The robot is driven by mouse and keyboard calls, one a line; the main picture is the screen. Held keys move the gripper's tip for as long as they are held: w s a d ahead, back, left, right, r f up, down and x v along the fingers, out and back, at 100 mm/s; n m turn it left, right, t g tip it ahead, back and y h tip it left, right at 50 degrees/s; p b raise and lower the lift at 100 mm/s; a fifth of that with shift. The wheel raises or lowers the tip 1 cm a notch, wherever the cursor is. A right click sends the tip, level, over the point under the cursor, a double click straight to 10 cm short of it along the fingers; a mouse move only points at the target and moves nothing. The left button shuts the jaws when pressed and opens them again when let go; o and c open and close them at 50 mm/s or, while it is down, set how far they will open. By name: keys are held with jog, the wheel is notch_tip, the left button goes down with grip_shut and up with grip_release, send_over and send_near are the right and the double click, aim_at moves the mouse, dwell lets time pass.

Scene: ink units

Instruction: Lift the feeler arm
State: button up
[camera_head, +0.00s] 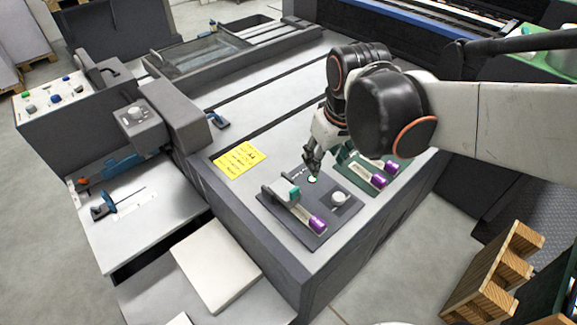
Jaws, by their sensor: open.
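My gripper (312,168) is open and points down just above the far edge of a dark panel (325,222) on the grey machine top. A small grey arm with a teal block (294,193) and a bar ending in a purple piece (317,223) lie on the panel's left side. This looks like the feeler arm, but I cannot be sure. The gripper is apart from it, up and to the right. A round whitish knob (338,198) stands to its right. Whether the fingertips touch the small teal-white spot (312,179) below them cannot be told.
A green panel (392,183) with similar purple-ended parts lies to the right, partly behind my arm. A yellow label (239,161) lies to the left. A control box (52,95) and a blue-and-black lever (112,206) on a tray are farther left. Wooden pallets (495,275) stand front right.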

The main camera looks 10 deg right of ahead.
aim_at(294, 189)
jog(key=w+a+f+n+g+p, duration=0.3)
jog(key=w+a+f, duration=0.1)
jog(key=w+a, duration=0.2)
jog(key=f+b, duration=0.2)
jog(key=f, duration=0.5)
jog(key=f+b, duration=0.3)
jog(key=f, duration=0.4)
jog(key=shift+s+d, duration=0.2)
jog(key=shift+r, duration=0.1)
grip_shut()
